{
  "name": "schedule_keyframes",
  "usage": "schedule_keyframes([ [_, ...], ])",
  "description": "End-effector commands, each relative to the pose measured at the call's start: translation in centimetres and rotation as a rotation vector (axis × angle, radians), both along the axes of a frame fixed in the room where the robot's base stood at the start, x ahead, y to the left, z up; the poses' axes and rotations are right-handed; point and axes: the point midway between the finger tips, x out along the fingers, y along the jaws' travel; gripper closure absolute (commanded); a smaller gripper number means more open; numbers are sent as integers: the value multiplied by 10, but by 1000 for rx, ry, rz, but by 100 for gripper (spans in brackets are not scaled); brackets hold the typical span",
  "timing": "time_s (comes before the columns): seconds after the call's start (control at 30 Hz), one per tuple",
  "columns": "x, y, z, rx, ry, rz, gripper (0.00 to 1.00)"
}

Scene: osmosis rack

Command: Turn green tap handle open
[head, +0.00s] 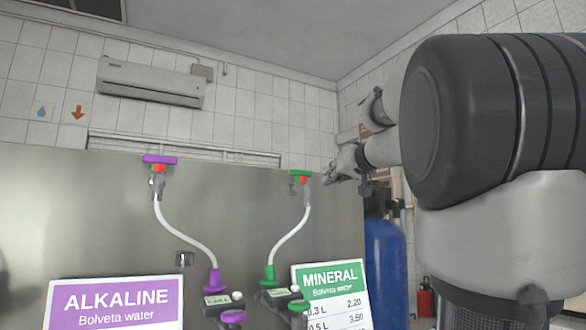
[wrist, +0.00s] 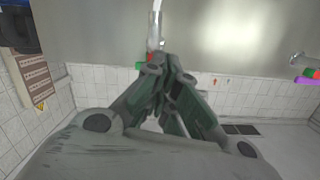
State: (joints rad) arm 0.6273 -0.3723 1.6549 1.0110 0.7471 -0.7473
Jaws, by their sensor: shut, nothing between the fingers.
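In the wrist view only a small piece of the green handle (wrist: 141,66) shows, at the left of my fingertips; the fingers hide the rest. My gripper (head: 328,180) is just right of the handle in the head view. In the wrist view my gripper (wrist: 165,62) has its fingertips together, with nothing between them, overlapping the tap. I cannot tell whether they touch the handle.
The purple tap handle (head: 160,159) is further left on the panel, and also at the right edge of the wrist view (wrist: 307,79). A blue cylinder (head: 386,270) stands right of the panel.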

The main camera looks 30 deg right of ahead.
Motion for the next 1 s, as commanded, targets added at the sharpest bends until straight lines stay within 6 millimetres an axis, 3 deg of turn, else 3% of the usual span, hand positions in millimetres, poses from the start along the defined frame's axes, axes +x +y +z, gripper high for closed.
schedule_keyframes([
  [0.03, 1, 8, 32, -57, -81, 15, 100],
  [0.1, 3, 12, 47, -122, -133, 19, 100],
  [0.37, 16, 12, 47, -216, -137, 24, 100],
  [0.8, 106, 13, 46, -216, -136, 24, 100],
  [1.0, 133, 12, 46, -215, -136, 22, 100],
])
